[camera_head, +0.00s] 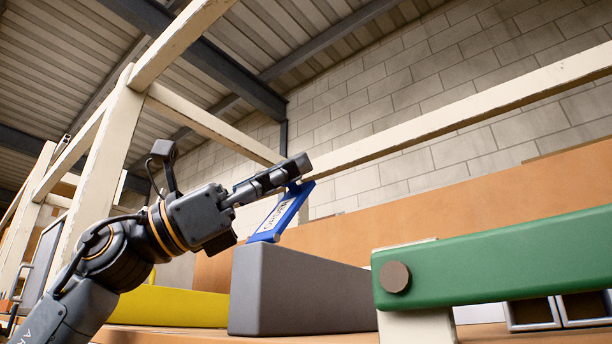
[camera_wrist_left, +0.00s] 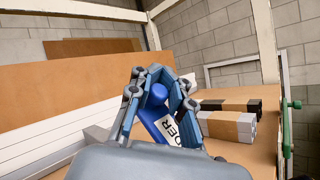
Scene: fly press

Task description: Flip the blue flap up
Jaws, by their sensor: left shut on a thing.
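The blue flap (camera_head: 283,213), with a white lettered label, stands tilted upward from the top of a grey block (camera_head: 300,290) in the head view. Its upper end meets my left gripper (camera_head: 298,168), which reaches in from the left above the block. In the left wrist view, the blue flap (camera_wrist_left: 158,122) and its round end lie between the two fingers of my left gripper (camera_wrist_left: 158,88). The gripper is shut on the flap. The label is partly hidden by a finger and the gripper body. My right gripper is not in view.
A green beam (camera_head: 500,258) with a round brown end cap is at the right. A yellow block (camera_head: 178,306) lies left of the grey block. Cream frame bars (camera_head: 460,115) cross above.

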